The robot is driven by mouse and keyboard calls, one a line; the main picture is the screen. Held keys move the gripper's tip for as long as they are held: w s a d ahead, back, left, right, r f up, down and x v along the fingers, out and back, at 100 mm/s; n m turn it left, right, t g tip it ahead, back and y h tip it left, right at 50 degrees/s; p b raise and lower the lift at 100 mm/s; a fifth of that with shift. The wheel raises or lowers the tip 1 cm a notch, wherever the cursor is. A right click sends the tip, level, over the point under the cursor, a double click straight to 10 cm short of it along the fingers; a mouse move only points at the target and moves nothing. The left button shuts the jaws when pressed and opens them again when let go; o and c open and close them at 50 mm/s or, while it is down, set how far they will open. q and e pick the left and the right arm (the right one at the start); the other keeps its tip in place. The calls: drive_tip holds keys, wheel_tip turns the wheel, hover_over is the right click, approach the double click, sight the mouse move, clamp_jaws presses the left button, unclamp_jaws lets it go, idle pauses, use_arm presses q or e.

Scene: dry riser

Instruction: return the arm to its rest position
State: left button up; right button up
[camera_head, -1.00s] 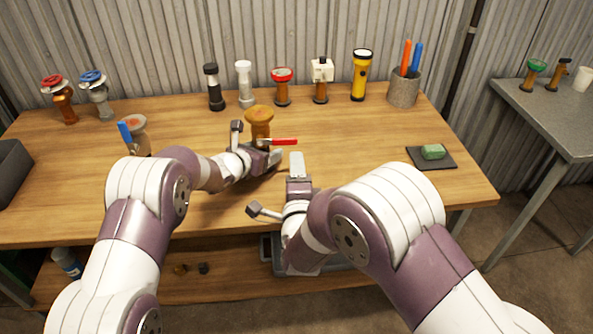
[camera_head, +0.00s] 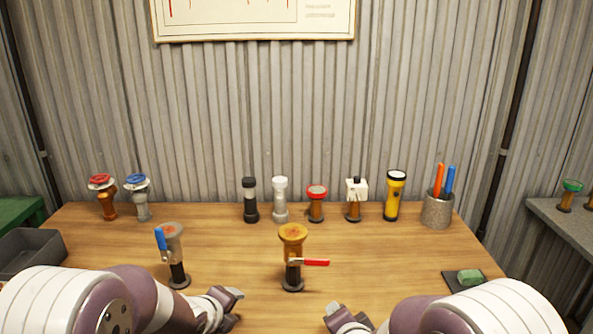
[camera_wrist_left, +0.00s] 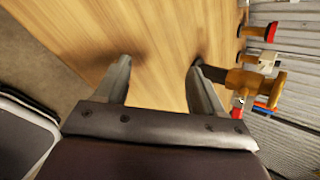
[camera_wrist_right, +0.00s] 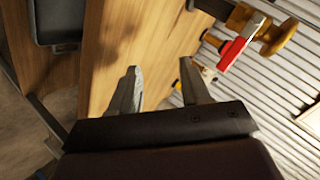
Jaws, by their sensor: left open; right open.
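My left gripper (camera_head: 228,304) is at the bottom of the head view, left of and nearer than a brass valve (camera_head: 292,246) with a red lever (camera_head: 316,262). The valve stands upright on the table, apart from it. In the left wrist view the left fingers (camera_wrist_left: 160,76) are spread and empty, with the brass valve (camera_wrist_left: 240,80) beyond the right finger. My right gripper (camera_head: 342,318) is at the bottom edge, partly cut off. In the right wrist view its fingers (camera_wrist_right: 163,82) are spread and empty, and the red lever (camera_wrist_right: 232,54) shows at upper right.
A grey fitting with a blue lever (camera_head: 174,256) stands left on the wooden table (camera_head: 225,258). Several fittings, a yellow torch (camera_head: 394,196) and a pen cup (camera_head: 437,210) line the back. A green block (camera_head: 469,277) lies right; a grey bin (camera_head: 30,252) stands left.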

use_arm(q)
drive_tip(key=s+a+f+n+g+y, duration=0.15)
drive_tip(key=s+n+g, duration=0.25)
drive_tip(key=s+n, duration=0.75)
drive_tip(key=s+a+f+n+g+y, duration=0.1)
drive_tip(key=s+a+n+g, duration=0.2)
drive_tip(key=s+n, duration=0.8)
use_arm(e)
drive_tip(key=s+d+f+n+g, duration=0.1)
drive_tip(key=s+d+n+g, duration=0.35)
drive_tip(key=s, duration=0.45)
drive_tip(key=s+d+f+n+g, duration=0.2)
drive_tip(key=s+d+n+g, duration=0.3)
drive_tip(key=s, duration=0.5)
use_arm(q)
wheel_tip(320, 180, up, 16)
drive_tip(key=n+p, duration=0.2)
drive_tip(key=p, duration=1.4)
drive_tip(key=shift+s+d+g+p, duration=0.15)
drive_tip(key=shift+d+g+p, duration=0.15)
drive_tip(key=shift+g, duration=0.1)
use_arm(e)
wheel_tip(320, 180, up, 17)
drive_tip(key=a+n, duration=0.1)
drive_tip(key=shift+s+f+g+h, duration=0.2)
drive_tip(key=shift+s+g+h, duration=0.15)
drive_tip(key=shift+s+h, duration=0.1)
